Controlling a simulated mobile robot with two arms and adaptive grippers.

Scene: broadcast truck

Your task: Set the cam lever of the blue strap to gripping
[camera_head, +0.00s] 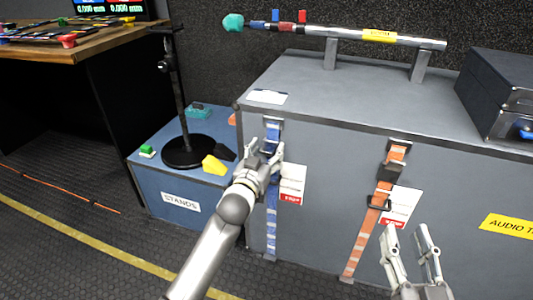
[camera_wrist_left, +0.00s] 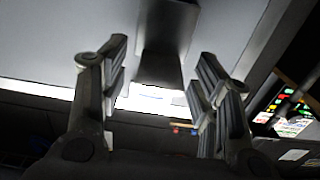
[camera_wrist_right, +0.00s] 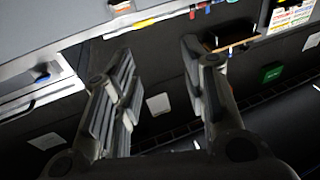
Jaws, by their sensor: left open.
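The blue strap (camera_head: 271,220) runs down the front of the large grey case, at its left end. My left gripper (camera_head: 265,150) is at the upper part of this strap, over its buckle area. The gripper covers most of the buckle, so the cam lever's position cannot be made out. In the left wrist view the fingers (camera_wrist_left: 160,95) stand apart, with a dark grey piece beyond the gap. Contact with the lever cannot be told. My right gripper (camera_head: 408,243) is open and empty in front of the case, right of the orange strap.
An orange strap (camera_head: 362,243) with dark buckle parts hangs on the same grey case (camera_head: 330,150). A pole lies on brackets on top, beside a dark box (camera_head: 500,85). A blue stands box (camera_head: 165,190) with a black stand (camera_head: 185,150) is at left. Floor in front is clear.

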